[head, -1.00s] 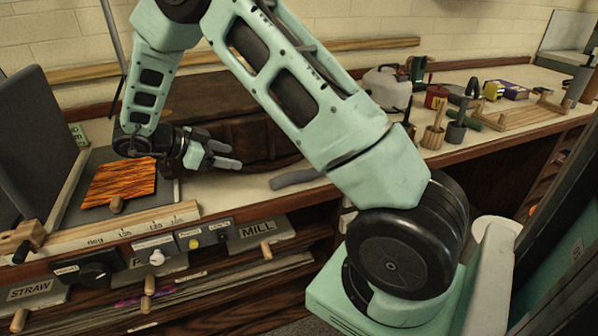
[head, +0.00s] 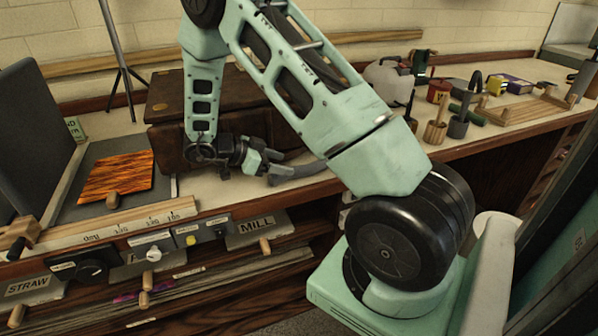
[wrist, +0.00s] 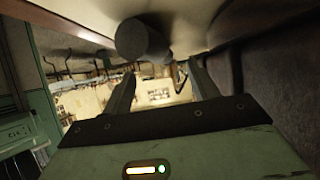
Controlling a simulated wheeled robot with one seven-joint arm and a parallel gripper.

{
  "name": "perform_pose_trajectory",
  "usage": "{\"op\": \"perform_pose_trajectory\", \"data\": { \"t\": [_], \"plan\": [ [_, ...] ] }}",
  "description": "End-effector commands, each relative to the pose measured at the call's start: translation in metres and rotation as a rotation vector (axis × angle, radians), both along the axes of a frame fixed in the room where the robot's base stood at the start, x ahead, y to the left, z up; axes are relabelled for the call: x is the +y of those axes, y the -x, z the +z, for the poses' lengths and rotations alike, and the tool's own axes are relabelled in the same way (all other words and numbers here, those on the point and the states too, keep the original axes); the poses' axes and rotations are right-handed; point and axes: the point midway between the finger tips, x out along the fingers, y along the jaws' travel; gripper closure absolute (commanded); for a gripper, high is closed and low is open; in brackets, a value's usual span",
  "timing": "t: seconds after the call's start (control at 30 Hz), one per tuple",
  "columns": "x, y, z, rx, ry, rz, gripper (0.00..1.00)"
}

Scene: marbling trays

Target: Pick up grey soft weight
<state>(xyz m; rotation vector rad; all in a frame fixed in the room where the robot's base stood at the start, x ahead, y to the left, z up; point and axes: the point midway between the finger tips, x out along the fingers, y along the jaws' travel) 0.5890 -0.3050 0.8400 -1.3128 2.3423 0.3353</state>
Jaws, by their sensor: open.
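The grey soft weight (head: 300,172) is a long, slightly bent grey roll lying near the front edge of the worktop (head: 325,188). My gripper (head: 274,162) is at its left end in the head view, low over the worktop, with the fingers pointing right. In the wrist view my gripper (wrist: 161,70) has its two fingers apart with nothing between them. The round end of the weight (wrist: 143,40) shows there above the gap between the fingers. I cannot tell whether a finger touches it.
A dark brown chest (head: 170,112) stands just behind my gripper. A tray (head: 84,205) with an orange patterned sheet (head: 118,175) is at the left. Wooden and grey pots (head: 435,132) and a wooden rack (head: 520,112) stand to the right.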

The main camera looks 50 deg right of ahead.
Motion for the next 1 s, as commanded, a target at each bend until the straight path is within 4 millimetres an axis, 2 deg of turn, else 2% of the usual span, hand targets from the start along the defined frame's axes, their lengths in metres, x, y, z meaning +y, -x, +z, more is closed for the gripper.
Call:
{"op": "perform_pose_trajectory", "data": {
  "t": [0.3,0.6,0.8,0.83,1.0],
  "plan": [
    [-0.032,0.023,-0.018,0.003,0.000,-0.002,0.41],
    [-0.035,0.025,-0.020,0.001,0.001,-0.001,0.41],
    [-0.035,0.025,-0.020,0.001,0.001,-0.001,0.96],
    [-0.035,0.025,-0.020,0.001,0.001,-0.001,1.00],
    [-0.035,0.025,-0.020,0.000,0.001,0.000,1.00]
  ]
}}
